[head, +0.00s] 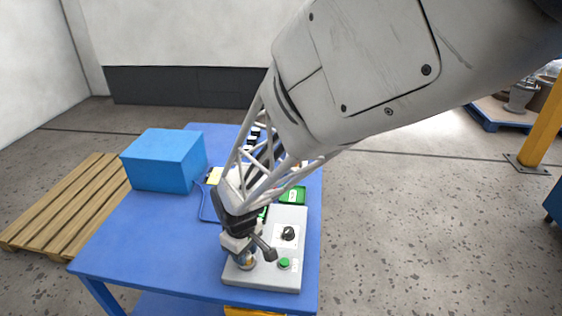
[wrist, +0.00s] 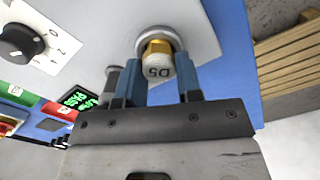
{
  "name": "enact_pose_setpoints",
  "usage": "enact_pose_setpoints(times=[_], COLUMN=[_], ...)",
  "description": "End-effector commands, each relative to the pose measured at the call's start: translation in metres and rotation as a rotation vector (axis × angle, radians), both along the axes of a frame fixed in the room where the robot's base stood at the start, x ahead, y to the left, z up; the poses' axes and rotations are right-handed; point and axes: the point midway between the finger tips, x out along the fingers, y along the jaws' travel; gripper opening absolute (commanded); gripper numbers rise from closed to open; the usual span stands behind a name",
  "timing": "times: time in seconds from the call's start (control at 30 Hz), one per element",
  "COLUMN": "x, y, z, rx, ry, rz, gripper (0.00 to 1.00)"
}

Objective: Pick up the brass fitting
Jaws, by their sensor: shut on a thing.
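The brass fitting (wrist: 158,47) has a gold-coloured band and a pale end marked "D5", seen in the wrist view. My gripper (wrist: 160,76) is shut on it, with one blue finger on each side. Behind the fitting is a round grey collar (wrist: 148,32) on the grey panel box (wrist: 198,22). I cannot tell whether the fitting still touches the collar. In the head view my gripper (head: 255,247) is over the front left of the panel box (head: 262,278), and the fitting (head: 246,262) shows small beneath it.
The panel box has a black knob (head: 288,233) and a green button (head: 284,263). A blue box (head: 163,160) stands at the left back of the blue table (head: 150,235). The table's left front is clear.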

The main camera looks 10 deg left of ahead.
Motion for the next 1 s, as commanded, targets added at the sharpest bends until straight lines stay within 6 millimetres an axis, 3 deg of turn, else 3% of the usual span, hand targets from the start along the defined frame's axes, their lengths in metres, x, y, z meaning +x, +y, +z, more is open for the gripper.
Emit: enact_pose_setpoints(times=[0.27, 0.53, 1.0], x=[0.0, -0.001, -0.056], y=[0.0, 0.0, -0.043], z=[0.008, 0.038, 0.042], rx=[0.001, 0.001, 0.001], ry=[-0.002, -0.002, 0.0], rz=[0.0, 0.0, 0.0], gripper=[0.02, 0.02, 0.02])
